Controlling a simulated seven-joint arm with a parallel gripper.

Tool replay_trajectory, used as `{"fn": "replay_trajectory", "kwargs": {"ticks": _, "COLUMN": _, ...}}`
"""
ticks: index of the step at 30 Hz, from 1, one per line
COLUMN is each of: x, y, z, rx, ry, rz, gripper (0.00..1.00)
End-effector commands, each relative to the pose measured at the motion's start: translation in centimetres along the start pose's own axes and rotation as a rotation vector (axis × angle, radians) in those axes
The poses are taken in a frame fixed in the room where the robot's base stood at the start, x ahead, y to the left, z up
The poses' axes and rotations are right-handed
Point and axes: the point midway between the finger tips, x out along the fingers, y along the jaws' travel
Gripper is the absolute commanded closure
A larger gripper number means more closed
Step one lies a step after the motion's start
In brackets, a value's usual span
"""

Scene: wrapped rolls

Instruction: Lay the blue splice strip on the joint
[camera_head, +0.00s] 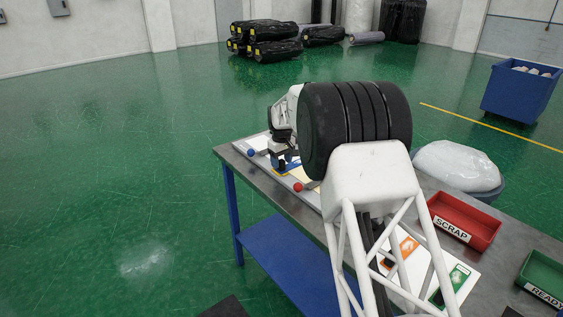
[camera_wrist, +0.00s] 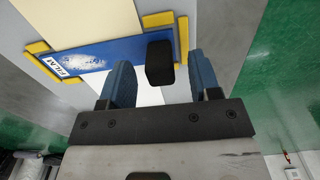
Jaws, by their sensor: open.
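The blue splice strip (camera_wrist: 98,56) lies flat in the wrist view, with a white "FILM" label at its left end and a pale speckled patch. It lies across the lower end of a cream band (camera_wrist: 95,18), with yellow corner pieces (camera_wrist: 155,18) around it. A black block (camera_wrist: 160,63) stands at the strip's right part. My gripper (camera_wrist: 160,72) is open, one blue-padded finger on each side of the block, with visible gaps. In the head view my gripper (camera_head: 284,157) is low over the far left of the bench. The joint itself cannot be made out.
On the bench (camera_head: 228,153) are red (camera_head: 297,187) and blue (camera_head: 251,153) knobs, an orange-marked card (camera_head: 408,248), a green card (camera_head: 458,276), a red SCRAP tray (camera_head: 466,221) and a green READY tray (camera_head: 541,278). My arm hides much of the bench middle.

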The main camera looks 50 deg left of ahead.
Motion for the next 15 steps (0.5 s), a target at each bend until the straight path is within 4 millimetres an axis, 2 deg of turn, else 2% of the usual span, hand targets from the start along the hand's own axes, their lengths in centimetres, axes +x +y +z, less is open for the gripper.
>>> {"fn": "replay_trajectory", "kwargs": {"ticks": 5, "x": -1.5, "y": 0.0, "z": 0.0, "rx": 0.0, "ry": 0.002, "rz": 0.001, "gripper": 0.43}}
{"fn": "replay_trajectory", "kwargs": {"ticks": 15, "x": -5.8, "y": 0.0, "z": 0.0, "rx": 0.0, "ry": 0.002, "rz": 0.001, "gripper": 0.43}}
